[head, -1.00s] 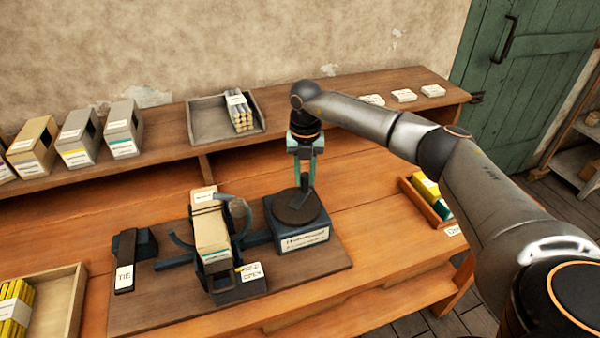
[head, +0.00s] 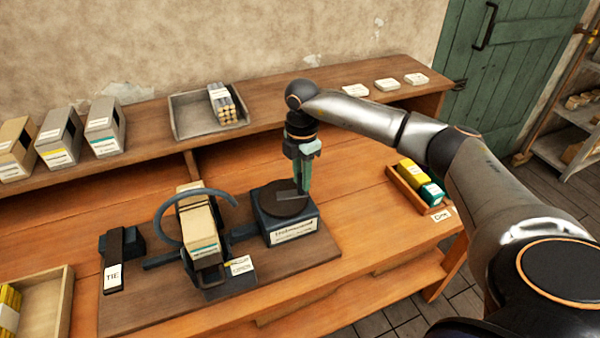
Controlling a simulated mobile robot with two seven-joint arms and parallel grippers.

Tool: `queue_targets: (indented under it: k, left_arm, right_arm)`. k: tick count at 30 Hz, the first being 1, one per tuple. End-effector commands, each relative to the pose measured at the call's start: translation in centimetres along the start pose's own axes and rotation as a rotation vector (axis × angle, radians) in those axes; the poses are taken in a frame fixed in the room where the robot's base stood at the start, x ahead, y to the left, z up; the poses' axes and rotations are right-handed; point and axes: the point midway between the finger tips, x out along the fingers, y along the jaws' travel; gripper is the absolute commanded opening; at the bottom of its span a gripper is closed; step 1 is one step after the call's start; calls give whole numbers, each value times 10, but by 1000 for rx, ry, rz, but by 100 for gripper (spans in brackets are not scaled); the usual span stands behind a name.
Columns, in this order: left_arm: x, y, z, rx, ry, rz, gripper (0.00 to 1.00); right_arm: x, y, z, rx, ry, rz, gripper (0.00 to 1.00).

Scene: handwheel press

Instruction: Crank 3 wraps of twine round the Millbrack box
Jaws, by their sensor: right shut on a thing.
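The Millbrack box (head: 201,226), tan with a pale top label and a teal stripe, sits tilted in the cradle of the press. A dark curved ring arm (head: 164,222) arches around it. To its right is the crank housing (head: 290,228) with a round dark disc on top. My right gripper (head: 303,192) points down over the disc and is shut on the crank handle, which its fingers mostly hide. A dark TIE lever (head: 114,262) stands at the left of the baseboard. Whether twine lies on the box is too small to tell. My left gripper is out of view.
Several boxes (head: 105,128) and a grey tray (head: 180,118) with a bundle of rods stand on the back shelf, with white cards (head: 386,85) further right. A wooden bin (head: 408,190) holds yellow and teal items at the right. Another tray (head: 62,310) is at front left.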

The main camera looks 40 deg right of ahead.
Motion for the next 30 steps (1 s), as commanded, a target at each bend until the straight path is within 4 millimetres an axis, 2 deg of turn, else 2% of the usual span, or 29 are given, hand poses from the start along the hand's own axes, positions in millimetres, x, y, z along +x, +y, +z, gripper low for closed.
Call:
queue_targets:
  k: [18, 30]
  left_arm:
    - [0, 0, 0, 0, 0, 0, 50]
    - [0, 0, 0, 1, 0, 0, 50]
  right_arm:
    - [1, -20, -19, 577, 2, -3, 0]
    - [0, -24, -31, 843, 4, -2, 0]
